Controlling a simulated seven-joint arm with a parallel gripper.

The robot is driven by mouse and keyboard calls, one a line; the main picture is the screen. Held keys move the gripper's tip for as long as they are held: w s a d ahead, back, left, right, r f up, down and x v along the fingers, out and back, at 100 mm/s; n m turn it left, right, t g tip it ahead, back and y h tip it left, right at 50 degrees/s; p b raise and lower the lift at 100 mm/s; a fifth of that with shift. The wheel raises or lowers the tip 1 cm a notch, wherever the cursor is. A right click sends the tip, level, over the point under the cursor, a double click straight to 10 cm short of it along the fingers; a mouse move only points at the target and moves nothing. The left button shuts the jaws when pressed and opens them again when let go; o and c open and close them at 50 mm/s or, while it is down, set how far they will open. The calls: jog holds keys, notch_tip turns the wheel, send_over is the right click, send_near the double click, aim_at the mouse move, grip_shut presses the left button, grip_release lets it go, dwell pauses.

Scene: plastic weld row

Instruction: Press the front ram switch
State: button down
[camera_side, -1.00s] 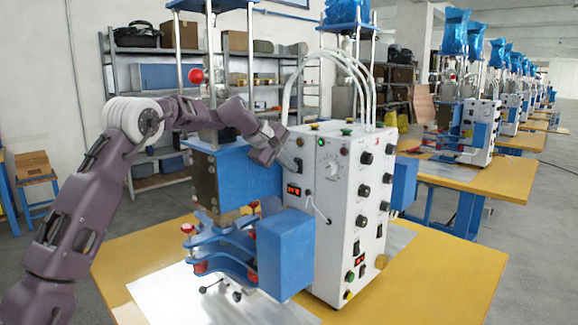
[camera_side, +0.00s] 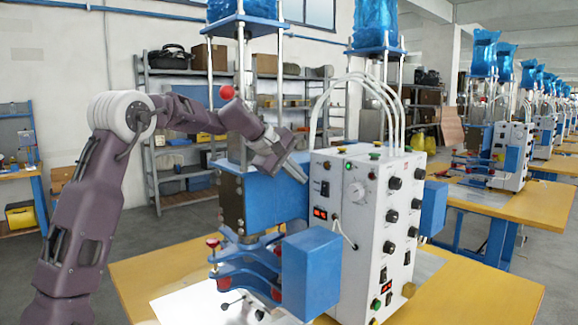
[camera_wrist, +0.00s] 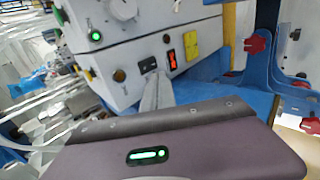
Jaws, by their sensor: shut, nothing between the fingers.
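The white control box (camera_side: 350,250) of the weld machine stands on the yellow table. On its left face in the side view are a black switch (camera_side: 325,188) and, below it, a red-lit switch (camera_side: 320,212). The wrist view also shows the black switch (camera_wrist: 148,65) and red-lit switch (camera_wrist: 173,60) side by side. I cannot read which is labelled the front ram switch. My gripper (camera_side: 304,179) is shut and empty, its fingers pointing down at this face, just up-left of the black switch. In the wrist view the fingertips (camera_wrist: 158,76) appear just below both switches; contact cannot be told.
A blue press body (camera_side: 275,195) and a blue block (camera_side: 310,270) stand beside the box. White hoses (camera_side: 350,90) arch over the box top, which carries a green button (camera_side: 374,156). A yellow label (camera_wrist: 192,40) is beside the switches. A red ball knob (camera_side: 227,92) is near my arm.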

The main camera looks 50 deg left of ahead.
jog(key=v, duration=0.5)
jog(key=shift+s+r, duration=0.25)
jog(key=shift+s, duration=0.05)
jog(key=shift+s+f, duration=0.15)
jog(key=shift+f, duration=0.5)
send_near(323, 195)
notch_tip(323, 195, down, 3)
jog(key=shift+w+f, duration=0.25)
jog(key=shift+w, duration=0.85)
jog(key=shift+w+f, duration=0.25)
jog(key=shift+w, duration=0.85)
